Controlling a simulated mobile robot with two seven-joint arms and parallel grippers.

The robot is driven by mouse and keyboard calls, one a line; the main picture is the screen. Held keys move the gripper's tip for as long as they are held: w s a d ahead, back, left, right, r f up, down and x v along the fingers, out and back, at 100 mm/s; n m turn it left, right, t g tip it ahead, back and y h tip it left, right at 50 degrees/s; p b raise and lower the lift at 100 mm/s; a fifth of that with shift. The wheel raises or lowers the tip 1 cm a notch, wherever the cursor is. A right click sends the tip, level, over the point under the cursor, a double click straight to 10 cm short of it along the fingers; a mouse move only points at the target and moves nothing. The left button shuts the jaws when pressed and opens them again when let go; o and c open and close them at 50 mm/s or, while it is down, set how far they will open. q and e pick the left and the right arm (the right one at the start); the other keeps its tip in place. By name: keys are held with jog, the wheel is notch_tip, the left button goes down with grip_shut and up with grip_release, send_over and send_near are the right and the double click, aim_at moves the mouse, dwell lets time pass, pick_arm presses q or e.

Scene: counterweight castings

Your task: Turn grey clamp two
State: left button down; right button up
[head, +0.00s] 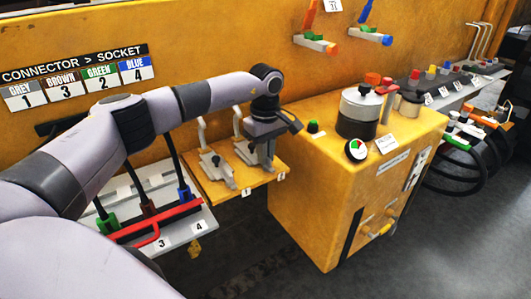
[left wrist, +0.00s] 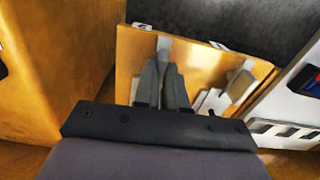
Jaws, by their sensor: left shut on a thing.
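Two grey clamps sit side by side on an orange shelf plate (head: 207,187), above labels 1 and 2. Grey clamp one (head: 216,168) is the left one in the head view, and it stands free. Grey clamp two (head: 245,155) is the right one, partly hidden by my gripper. My left gripper (head: 262,158) points down at clamp two. In the left wrist view, the fingers of my left gripper (left wrist: 163,85) are close together on clamp two (left wrist: 163,44), whose light grey part shows beyond them. Clamp one (left wrist: 240,85) is to the right there. My right gripper is not in view.
A yellow cabinet (head: 310,210) with a gauge (head: 356,150) and a black-and-silver cylinder (head: 360,110) stands right beside the clamps. A socket panel (head: 190,225) with coloured connectors and a red bar (head: 160,218) is at the left, under my arm.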

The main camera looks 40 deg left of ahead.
pick_arm(q)
jog(key=shift+d+r+m, duration=0.1)
jog(key=shift+m, duration=0.2)
jog(key=c, duration=1.2)
grip_release()
notch_tip(320, 180, up, 7)
jog(key=shift+r+b, duration=0.1)
jog(key=shift+b, duration=0.2)
